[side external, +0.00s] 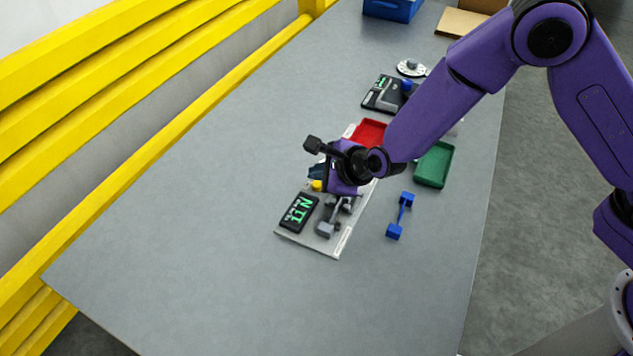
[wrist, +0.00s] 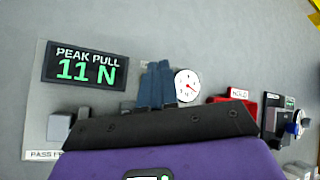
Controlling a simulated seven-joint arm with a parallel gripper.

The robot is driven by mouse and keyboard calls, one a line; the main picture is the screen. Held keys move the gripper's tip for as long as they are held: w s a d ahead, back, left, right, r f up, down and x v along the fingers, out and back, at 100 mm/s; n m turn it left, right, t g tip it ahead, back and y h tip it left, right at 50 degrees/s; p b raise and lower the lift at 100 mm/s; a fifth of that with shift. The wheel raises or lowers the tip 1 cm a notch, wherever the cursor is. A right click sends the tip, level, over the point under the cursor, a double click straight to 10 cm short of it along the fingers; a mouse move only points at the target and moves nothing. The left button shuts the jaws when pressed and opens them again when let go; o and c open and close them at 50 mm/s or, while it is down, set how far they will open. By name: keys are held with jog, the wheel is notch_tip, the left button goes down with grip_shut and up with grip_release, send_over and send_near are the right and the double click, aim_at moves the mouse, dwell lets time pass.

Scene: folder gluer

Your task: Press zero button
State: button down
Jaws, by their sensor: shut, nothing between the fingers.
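The pull tester's grey plate (side external: 292,238) lies on the table under my gripper. Its black display (side external: 299,212) reads "PEAK PULL 11 N" in the wrist view (wrist: 85,67). A small yellow piece (side external: 317,185) shows at the plate's far end in the side view, close to my fingertips; I cannot tell whether it is the zero button or whether they touch it. No label for zero is readable. My gripper (side external: 316,173) is shut and empty, its blue fingers (wrist: 156,82) together in the wrist view. My gripper's body hides part of the plate.
A grey clamp (side external: 327,222) stands beside the display. A round dial (wrist: 187,85) shows beyond my fingers. Red (side external: 369,133) and green (side external: 434,165) trays, a blue dumbbell-shaped piece (side external: 401,216) and another black device (side external: 383,94) lie nearby. The table's near-left part is clear.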

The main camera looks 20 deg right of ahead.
aim_at(319, 189)
jog(key=shift+f, duration=0.15)
jog(key=shift+f, duration=0.25)
jog(key=shift+f, duration=0.45)
dwell(1.0)
jog(key=shift+r, duration=0.9)
jog(key=shift+r, duration=2.5)
